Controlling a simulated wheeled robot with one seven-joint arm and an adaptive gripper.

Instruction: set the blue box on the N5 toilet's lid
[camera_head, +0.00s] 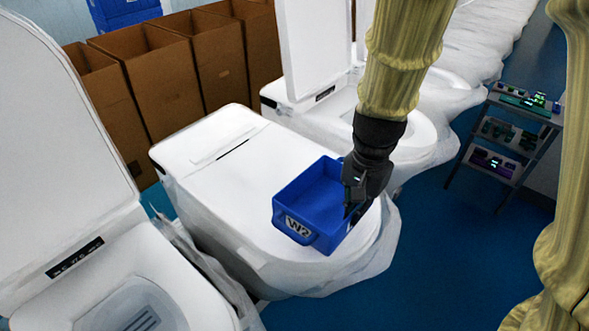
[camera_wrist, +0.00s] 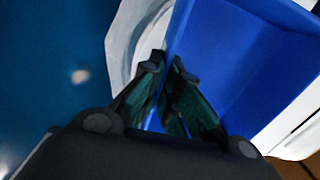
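The blue box (camera_head: 318,205), an open bin marked W2, is over the front part of a closed white toilet lid (camera_head: 235,185) in the middle of the head view. It looks level and on or very close to the lid; I cannot tell if it touches. No N5 label is readable on this toilet. My gripper (camera_head: 352,205) comes down at the box's right side. In the wrist view, its fingers (camera_wrist: 166,62) straddle the rim of the blue box (camera_wrist: 235,70), close together on its thin wall. The fingertips are partly hidden in the head view.
An open-lidded toilet (camera_head: 120,285) stands at the left, and another (camera_head: 335,100) behind. Brown cartons (camera_head: 150,80) line the back left. A grey rack with devices (camera_head: 510,130) is at the right. Blue floor (camera_head: 450,260) is clear at the front right.

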